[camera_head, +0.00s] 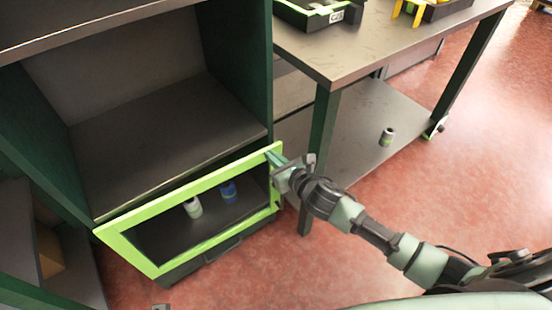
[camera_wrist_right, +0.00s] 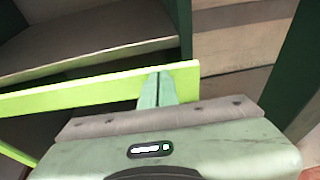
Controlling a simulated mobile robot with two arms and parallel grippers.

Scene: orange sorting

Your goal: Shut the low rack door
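The low rack door (camera_head: 190,190) is a bright green frame around a see-through pane at the bottom of the dark green rack (camera_head: 245,60). Its top bar stands slightly out from the shelf edge behind it, so it looks nearly closed, with a narrow gap. My right gripper (camera_head: 277,160) is at the door's upper right corner. In the right wrist view, its two fingers (camera_wrist_right: 157,90) are together, with nothing visible between them, against or just in front of the green bar (camera_wrist_right: 90,92). Contact is hard to tell. My left gripper is not seen.
A white bottle (camera_head: 193,207) and a blue one (camera_head: 228,191) show through the door. A table (camera_head: 380,45) with a lower shelf stands right of the rack, its green leg (camera_head: 322,125) close behind my right gripper. Red floor (camera_head: 440,190) is open at right.

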